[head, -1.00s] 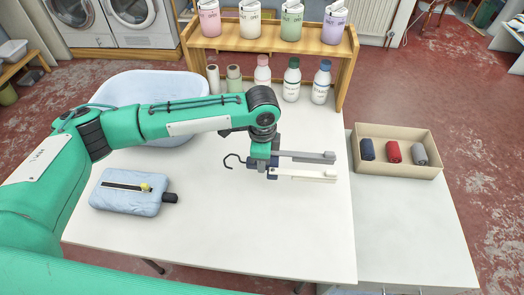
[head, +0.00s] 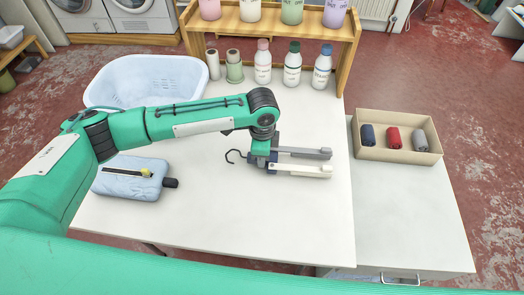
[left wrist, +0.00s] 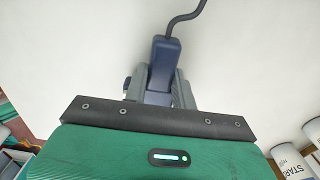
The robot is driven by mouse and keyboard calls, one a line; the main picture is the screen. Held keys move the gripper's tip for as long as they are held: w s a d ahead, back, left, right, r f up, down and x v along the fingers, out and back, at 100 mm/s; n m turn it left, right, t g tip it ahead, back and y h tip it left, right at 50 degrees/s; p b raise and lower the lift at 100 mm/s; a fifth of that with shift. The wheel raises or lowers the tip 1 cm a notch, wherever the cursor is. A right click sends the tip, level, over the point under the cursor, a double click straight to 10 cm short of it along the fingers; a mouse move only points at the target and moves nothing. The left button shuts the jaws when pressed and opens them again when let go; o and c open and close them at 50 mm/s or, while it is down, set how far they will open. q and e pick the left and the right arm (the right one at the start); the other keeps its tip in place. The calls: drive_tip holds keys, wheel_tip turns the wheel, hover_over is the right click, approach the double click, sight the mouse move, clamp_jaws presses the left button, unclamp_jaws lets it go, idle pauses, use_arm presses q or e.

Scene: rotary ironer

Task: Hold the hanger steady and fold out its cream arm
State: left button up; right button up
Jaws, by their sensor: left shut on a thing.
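The folding hanger lies level over the white table, with a dark hook (head: 233,156) on its left. Its grey arm (head: 303,152) and cream arm (head: 302,170) both point right, almost side by side with a narrow gap. My left gripper (head: 262,158) is shut on the hanger's blue middle piece, at the hook end of the arms. In the left wrist view the blue piece (left wrist: 160,65) sits between the grey fingers of the gripper (left wrist: 157,85), with the hook's wire rising from it. The two arms are hidden there. My right gripper is not in view.
A blue basket (head: 190,72) and a light-blue padded thing (head: 120,186) are on the table (head: 250,220). A wooden shelf (head: 275,40) with several bottles stands at the back. A box of rolled cloths (head: 437,152) is at right. The table's front is clear.

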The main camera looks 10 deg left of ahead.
use_arm(q)
drive_tip(key=shift+f, duration=0.5)
drive_tip(key=shift+f, duration=0.15)
drive_tip(key=o, duration=0.8)
drive_tip(key=shift+r+p, duration=0.35)
drive_tip(key=shift+p, duration=0.5)
clamp_jaws()
